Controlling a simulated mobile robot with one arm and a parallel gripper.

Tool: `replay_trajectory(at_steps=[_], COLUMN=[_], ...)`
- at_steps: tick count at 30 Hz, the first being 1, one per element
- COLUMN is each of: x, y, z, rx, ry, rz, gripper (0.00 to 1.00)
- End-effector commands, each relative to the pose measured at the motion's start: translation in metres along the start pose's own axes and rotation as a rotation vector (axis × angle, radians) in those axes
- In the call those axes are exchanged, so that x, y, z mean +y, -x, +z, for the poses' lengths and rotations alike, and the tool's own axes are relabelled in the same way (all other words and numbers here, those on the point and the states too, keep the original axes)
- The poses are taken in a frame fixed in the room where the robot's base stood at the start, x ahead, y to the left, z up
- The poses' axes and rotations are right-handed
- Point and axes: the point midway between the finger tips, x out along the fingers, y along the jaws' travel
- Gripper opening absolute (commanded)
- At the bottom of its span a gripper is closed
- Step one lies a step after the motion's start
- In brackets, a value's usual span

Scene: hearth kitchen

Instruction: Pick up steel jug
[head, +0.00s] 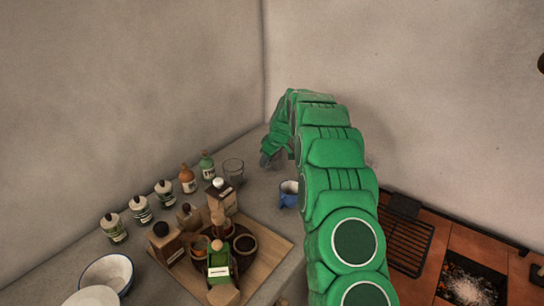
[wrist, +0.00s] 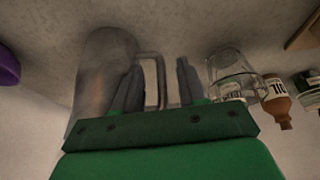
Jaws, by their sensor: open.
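The steel jug (wrist: 95,75) shows in the wrist view as a grey, dull metal body with a loop handle (wrist: 161,80) on its right side. In the head view I cannot make it out; my green arm covers that area. My gripper (wrist: 158,88) is open, with one finger on each side of the handle's upright bar as seen from the wrist. The left finger overlaps the gap between handle and body. I cannot tell whether either finger touches. In the head view my gripper (head: 270,157) points down over the counter's back corner.
A clear glass (head: 233,171) stands close to my gripper, with green and brown bottles (head: 188,180) beyond it. A blue mug (head: 288,194) is nearer. A wooden board (head: 265,250) holds jars and a carton. White bowls (head: 107,271) sit front left. A grill and embers (head: 472,285) are right.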

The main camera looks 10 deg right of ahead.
Motion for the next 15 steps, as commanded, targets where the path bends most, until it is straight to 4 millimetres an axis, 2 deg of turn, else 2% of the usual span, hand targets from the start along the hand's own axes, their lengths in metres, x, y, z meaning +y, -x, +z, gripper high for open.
replay_trajectory(at_steps=[8, 11, 15], x=[-0.0001, -0.0002, -0.0002], y=[-0.0057, -0.0057, -0.0056], z=[0.0001, 0.0002, 0.0001], rx=[0.000, 0.000, 0.000], ry=[0.000, 0.000, 0.000], rz=[0.000, 0.000, 0.000], gripper=[0.41, 0.29, 0.08])
